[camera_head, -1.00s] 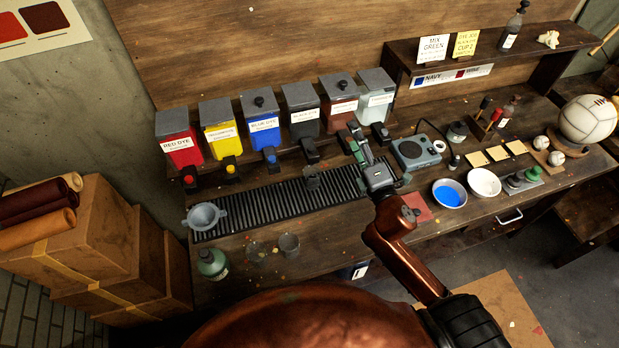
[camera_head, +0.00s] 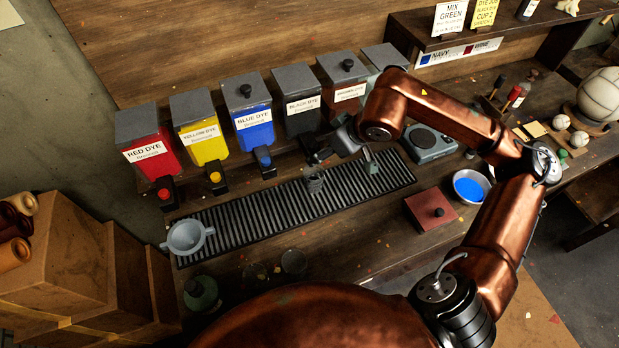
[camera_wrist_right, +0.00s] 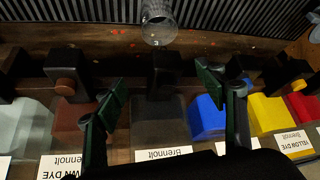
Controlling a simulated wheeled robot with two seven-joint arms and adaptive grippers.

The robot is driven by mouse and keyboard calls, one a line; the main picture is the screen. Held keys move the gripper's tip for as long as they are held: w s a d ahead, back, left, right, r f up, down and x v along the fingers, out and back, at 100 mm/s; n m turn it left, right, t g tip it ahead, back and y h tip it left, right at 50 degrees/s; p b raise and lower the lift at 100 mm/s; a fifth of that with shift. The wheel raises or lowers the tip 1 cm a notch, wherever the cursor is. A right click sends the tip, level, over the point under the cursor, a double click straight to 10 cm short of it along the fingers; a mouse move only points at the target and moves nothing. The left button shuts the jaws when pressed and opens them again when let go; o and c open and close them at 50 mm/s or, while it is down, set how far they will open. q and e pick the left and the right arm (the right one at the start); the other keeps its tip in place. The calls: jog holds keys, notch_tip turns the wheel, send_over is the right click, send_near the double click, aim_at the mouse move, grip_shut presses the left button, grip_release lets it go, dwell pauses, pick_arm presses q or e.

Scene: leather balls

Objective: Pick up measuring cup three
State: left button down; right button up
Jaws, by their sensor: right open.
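A small clear cup (camera_head: 315,181) stands on the black ribbed rack (camera_head: 240,220), in front of the black dye dispenser (camera_head: 303,112). In the right wrist view the clear cup (camera_wrist_right: 158,22) is at the top centre, with a small mark on it that I cannot read surely. My right gripper (camera_head: 345,155) is just right of and above the cup, apart from it. In the wrist view its fingers (camera_wrist_right: 163,88) are spread and empty. Two more clear cups (camera_head: 254,273) (camera_head: 293,262) stand on the bench front. My left gripper is out of view.
Dispensers with projecting taps, including red (camera_head: 152,148), yellow (camera_head: 202,138) and blue (camera_head: 252,125), line the back. A grey funnel-like bowl (camera_head: 187,238) sits at the rack's left end. A scale (camera_head: 430,143) and a bowl of blue liquid (camera_head: 470,186) are right.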

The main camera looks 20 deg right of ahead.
jog(key=b, duration=0.4)
send_near(314, 173)
notch_tip(314, 173, up, 2)
jog(key=a, duration=0.1)
jog(key=shift+g, duration=0.3)
jog(key=x, duration=0.7)
jog(key=shift+s+a+f+b, duration=0.2)
jog(key=shift+a+f+b, duration=0.15)
jog(key=shift+f, duration=0.15)
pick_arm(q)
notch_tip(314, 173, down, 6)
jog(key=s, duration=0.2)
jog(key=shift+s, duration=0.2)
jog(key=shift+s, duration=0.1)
pick_arm(e)
jog(key=c, duration=1.4)
jog(key=shift+r, duration=0.2)
